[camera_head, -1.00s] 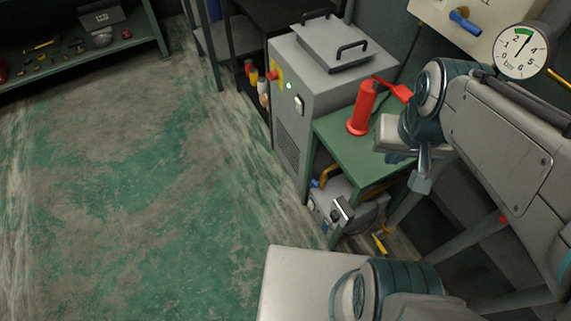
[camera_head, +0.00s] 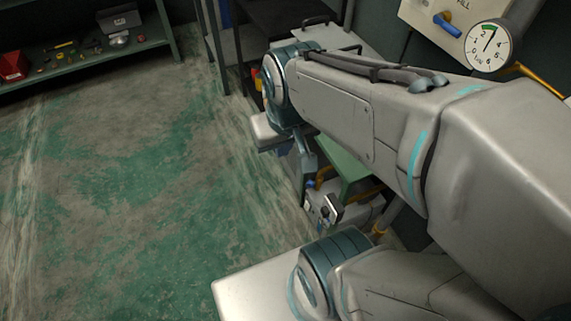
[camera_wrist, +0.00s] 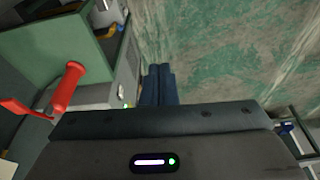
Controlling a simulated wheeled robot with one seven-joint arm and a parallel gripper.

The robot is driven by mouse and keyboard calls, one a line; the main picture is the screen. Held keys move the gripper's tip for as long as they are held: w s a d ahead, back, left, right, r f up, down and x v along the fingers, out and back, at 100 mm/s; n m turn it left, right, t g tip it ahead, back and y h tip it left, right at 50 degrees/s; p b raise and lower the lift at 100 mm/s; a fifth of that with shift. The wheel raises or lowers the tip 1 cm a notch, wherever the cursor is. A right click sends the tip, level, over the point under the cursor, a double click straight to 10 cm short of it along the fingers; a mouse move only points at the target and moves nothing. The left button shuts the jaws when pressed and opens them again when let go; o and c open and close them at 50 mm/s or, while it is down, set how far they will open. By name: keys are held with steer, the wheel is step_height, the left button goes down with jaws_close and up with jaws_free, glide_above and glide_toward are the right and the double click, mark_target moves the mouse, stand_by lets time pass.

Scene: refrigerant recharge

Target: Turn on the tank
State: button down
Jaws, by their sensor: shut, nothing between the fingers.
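No thing in view is clearly labelled as the tank. A grey metal cabinet with lid handles (camera_head: 330,40) stands at the back in the head view, its front mostly hidden behind my arm. In the wrist view a small green light shows on the cabinet (camera_wrist: 125,92). A red cylinder (camera_wrist: 68,88) with a red lever (camera_wrist: 22,108) stands left of my gripper in the wrist view; my arm hides it in the head view. My gripper (camera_wrist: 158,72) is shut and empty, its dark fingers apart from the cylinder and over the floor side of the cabinet.
A green stand (camera_head: 350,165) is partly hidden behind my arm, with a pump (camera_head: 328,207) below it. A wall panel with a blue valve handle (camera_head: 447,22) and a round gauge (camera_head: 488,45) is at upper right. A tool shelf (camera_head: 85,50) is far left. The floor at left is clear.

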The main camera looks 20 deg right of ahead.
mark_target(307, 206)
steer(key=w+d+f+n+g+h+b, duration=0.1)
steer(key=w+d+f+n+h+b, duration=0.5)
steer(key=f, duration=1)
steer(key=w+d+f+n+g+h+b, duration=0.15)
steer(key=w+f+n+b, duration=0.25)
steer(key=w+f+b, duration=0.75)
steer(key=w+d+f+n+g+h+b, duration=0.1)
steer(key=w+d+f+n+h+b, duration=0.3)
steer(key=f, duration=1.5)
step_height(307, 206, down, 43)
steer(key=w+a+n+t+b, duration=0.1)
steer(key=w+n+t+b, duration=0.1)
steer(key=n+t+b, duration=1)
steer(key=n+b, duration=0.3)
steer(key=n, duration=0.7)
steer(key=shift+a+n+y, duration=0.3)
steer(key=shift+a+y, duration=0.05)
steer(key=shift+a, duration=0.05)
steer(key=shift+w+d+t, duration=0.1)
steer(key=shift+t, duration=0.15)
steer(key=d+f, duration=0.1)
steer(key=d, duration=0.7)
steer(key=shift+w+d+f+b, duration=0.15)
steer(key=shift+d+b, duration=0.15)
